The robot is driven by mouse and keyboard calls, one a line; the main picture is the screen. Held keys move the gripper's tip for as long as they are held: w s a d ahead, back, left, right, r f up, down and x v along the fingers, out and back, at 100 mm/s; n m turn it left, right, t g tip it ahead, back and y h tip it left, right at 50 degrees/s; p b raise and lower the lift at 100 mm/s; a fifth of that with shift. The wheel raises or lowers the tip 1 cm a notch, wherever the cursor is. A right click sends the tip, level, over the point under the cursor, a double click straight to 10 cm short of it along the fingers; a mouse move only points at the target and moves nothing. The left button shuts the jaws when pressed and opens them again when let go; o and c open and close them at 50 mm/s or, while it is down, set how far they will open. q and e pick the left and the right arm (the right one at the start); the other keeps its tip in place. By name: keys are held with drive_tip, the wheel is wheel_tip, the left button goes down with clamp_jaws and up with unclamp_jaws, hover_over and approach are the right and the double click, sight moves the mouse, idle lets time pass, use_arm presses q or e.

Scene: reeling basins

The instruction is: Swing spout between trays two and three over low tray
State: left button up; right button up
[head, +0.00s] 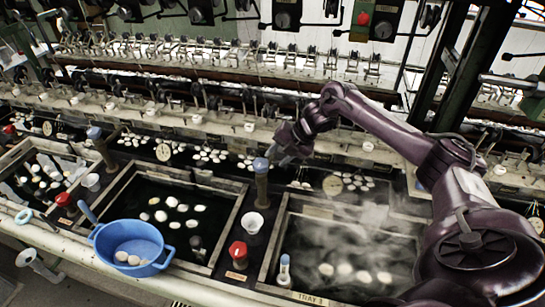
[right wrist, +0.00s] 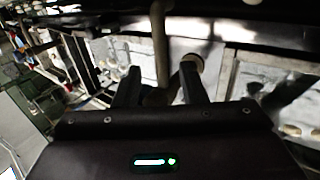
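The blue-capped spout post (head: 261,190) stands between the middle tray (head: 226,232) and the right tray (head: 270,252), which is labelled tray 3. I cannot make out clearly which way its spout points. Both trays hold dark water and pale cocoons; steam rises over tray 3. My right gripper (head: 276,152) reaches in from the right, beside the post's cap. In the right wrist view, its two fingers (right wrist: 160,86) are apart, with a pale pipe (right wrist: 160,45) showing between them and no clear grip on it. My left gripper is out of view.
A blue colander (head: 130,243) with cocoons sits at the front left of the middle tray. A red-capped knob (head: 238,250) and a white cup (head: 253,223) stand between the trays. Another blue-capped post (head: 95,135) is farther left. Reeling machinery runs along the back.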

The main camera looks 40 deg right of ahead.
drive_tip(key=x, duration=0.3)
drive_tip(key=shift+w+f+p, duration=0.15)
drive_tip(key=shift+f+p, duration=0.1)
drive_tip(key=shift+p, duration=0.05)
drive_tip(key=shift+c, duration=0.4)
drive_tip(key=shift+d, duration=0.1)
clamp_jaws()
